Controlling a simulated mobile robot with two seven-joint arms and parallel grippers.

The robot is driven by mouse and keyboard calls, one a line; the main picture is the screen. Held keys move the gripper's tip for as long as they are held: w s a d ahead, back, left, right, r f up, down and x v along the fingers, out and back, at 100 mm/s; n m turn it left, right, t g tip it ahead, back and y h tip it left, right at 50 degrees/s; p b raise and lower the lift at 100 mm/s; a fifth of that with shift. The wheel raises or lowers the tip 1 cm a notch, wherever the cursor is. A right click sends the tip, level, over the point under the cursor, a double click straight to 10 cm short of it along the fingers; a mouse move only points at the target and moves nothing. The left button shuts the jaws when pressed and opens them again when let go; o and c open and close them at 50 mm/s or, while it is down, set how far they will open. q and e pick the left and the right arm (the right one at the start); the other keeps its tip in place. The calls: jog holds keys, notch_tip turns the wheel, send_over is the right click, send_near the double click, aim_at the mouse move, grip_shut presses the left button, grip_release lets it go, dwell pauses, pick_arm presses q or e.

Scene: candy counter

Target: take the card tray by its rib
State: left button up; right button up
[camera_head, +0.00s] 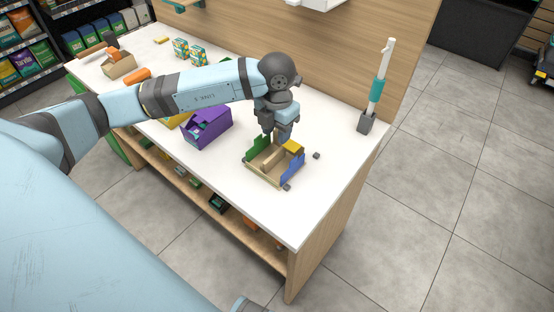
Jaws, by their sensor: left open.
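The card tray (263,174) is a small light-brown open tray on the white counter, toward its right end. A pale rib (272,160) runs across its middle. A green piece (257,144) stands at its far left side, a blue piece (292,168) at its right side, and a yellow piece (293,147) at its back right. My left gripper (279,138) points down over the back of the tray, close to the rib. It is open; its fingertips are small and partly hidden, and I cannot tell whether they touch the tray. My right gripper is not in view.
A purple box (207,128) stands left of the tray. Small dark blocks (316,156) lie beside the tray. A post with a teal sleeve (377,90) stands at the back right. The counter's (310,205) front right is clear. A shelf with goods runs below.

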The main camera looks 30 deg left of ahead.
aim_at(274, 154)
pick_arm(q)
notch_tip(274, 154, down, 4)
jog(key=f, duration=0.5)
jog(key=shift+s+a, duration=0.2)
jog(key=shift+c, duration=0.4)
grip_shut()
